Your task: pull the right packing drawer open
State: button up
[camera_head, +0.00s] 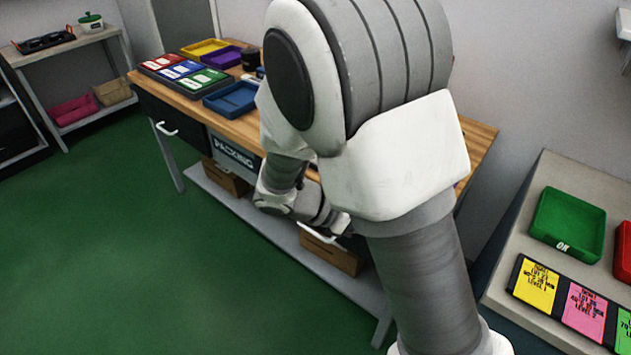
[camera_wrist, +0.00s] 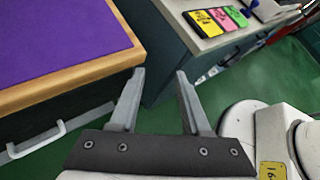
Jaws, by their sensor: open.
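The packing bench (camera_head: 478,150) has a wooden top and a "PACKING" sign (camera_head: 235,152) on its front. The right packing drawer's white handle (camera_head: 318,232) shows low beside my arm; most of its dark front is hidden by the arm. In the wrist view the white handle (camera_wrist: 37,140) is at lower left on the dark drawer front (camera_wrist: 75,122), below the bench edge. My gripper (camera_wrist: 161,72) is open and empty, to the right of the handle and apart from it. In the head view my arm hides the fingers.
The left drawer (camera_head: 166,118) has its own white handle. Trays and colored bins sit on the bench; cardboard boxes (camera_head: 330,250) stand on its lower shelf. A grey station (camera_head: 560,180) with a green OK tray (camera_head: 567,222) stands at right. The green floor in front is clear.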

jog(key=w+a+f+n+t+h+b, duration=0.1)
jog(key=w+a+f+n+t+b, duration=0.1)
jog(key=a+f+n+t, duration=0.35)
jog(key=w+a+f+n+t+h+b, duration=0.2)
jog(key=w+a+f+n+t+b, duration=0.1)
jog(key=f+n, duration=0.5)
jog(key=n+t+y+b, duration=0.4)
jog(key=n+t+y, duration=0.5)
jog(key=n, duration=0.7)
send_near(313, 232)
jog(key=b+x, duration=0.1)
jog(key=x, duration=0.2)
jog(key=b+x, duration=0.1)
jog(key=x, duration=0.3)
jog(key=b+x, duration=0.1)
jog(key=x, duration=0.2)
jog(key=shift+w+f, duration=0.25)
jog(key=shift+f, duration=0.05)
grip_shut()
